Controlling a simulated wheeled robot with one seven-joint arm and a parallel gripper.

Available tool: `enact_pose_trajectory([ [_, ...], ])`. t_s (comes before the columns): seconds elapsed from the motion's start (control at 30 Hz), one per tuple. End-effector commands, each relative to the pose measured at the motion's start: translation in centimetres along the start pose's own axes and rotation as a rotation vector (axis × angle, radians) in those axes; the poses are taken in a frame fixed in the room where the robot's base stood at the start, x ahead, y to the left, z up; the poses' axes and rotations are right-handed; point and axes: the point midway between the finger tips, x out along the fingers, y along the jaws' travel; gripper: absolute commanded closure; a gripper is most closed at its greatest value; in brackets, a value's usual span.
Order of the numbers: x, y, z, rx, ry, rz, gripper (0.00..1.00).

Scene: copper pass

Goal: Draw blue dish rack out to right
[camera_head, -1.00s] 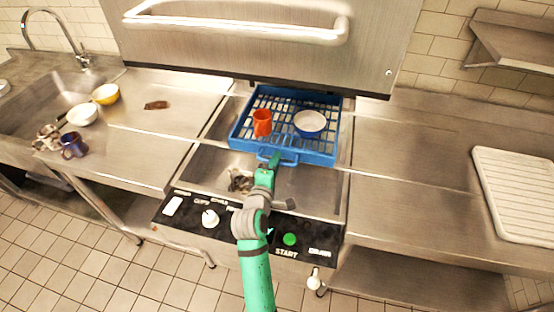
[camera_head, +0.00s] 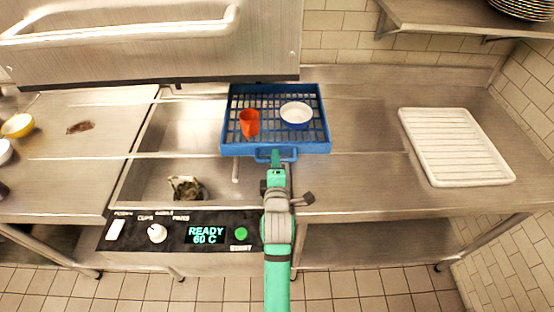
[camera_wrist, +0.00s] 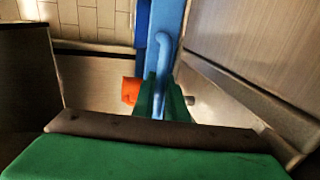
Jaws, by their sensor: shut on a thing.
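The blue dish rack (camera_head: 275,148) straddles the right edge of the machine's basin and the right counter. It holds an orange cup (camera_head: 249,122) on its left and a white bowl with a blue outside (camera_head: 296,113) on its right. My gripper (camera_head: 275,158) is shut on the handle at the rack's front side. In the wrist view my green fingers (camera_wrist: 162,100) close around the blue handle (camera_wrist: 163,50), with the orange cup (camera_wrist: 129,90) beyond. The fingers partly hide the handle.
The raised steel hood (camera_head: 150,45) hangs at upper left. A white ribbed drainboard (camera_head: 455,147) lies on the right counter (camera_head: 360,150), with bare counter between it and the rack. Dark debris (camera_head: 186,188) lies in the basin. A shelf with plates (camera_head: 525,8) is at upper right.

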Motion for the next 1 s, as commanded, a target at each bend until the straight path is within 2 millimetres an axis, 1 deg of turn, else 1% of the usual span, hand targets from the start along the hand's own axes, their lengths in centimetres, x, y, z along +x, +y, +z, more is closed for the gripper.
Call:
enact_pose_trajectory([
  [0.43, 0.0, -0.2, 0.0, -0.002, 0.005, -0.004, 1.0],
  [0.47, 0.0, -0.2, 0.0, -0.002, 0.005, -0.004, 0.83],
  [0.5, 0.0, -0.2, 0.0, -0.002, 0.005, -0.004, 0.73],
  [0.53, 0.0, -0.1, 0.0, -0.002, 0.005, -0.003, 0.69],
  [0.87, -0.2, -0.1, 0.0, -0.001, 0.005, -0.002, 0.69],
  [1.0, -1.5, -0.1, 0.0, -0.001, 0.005, -0.001, 0.69],
])
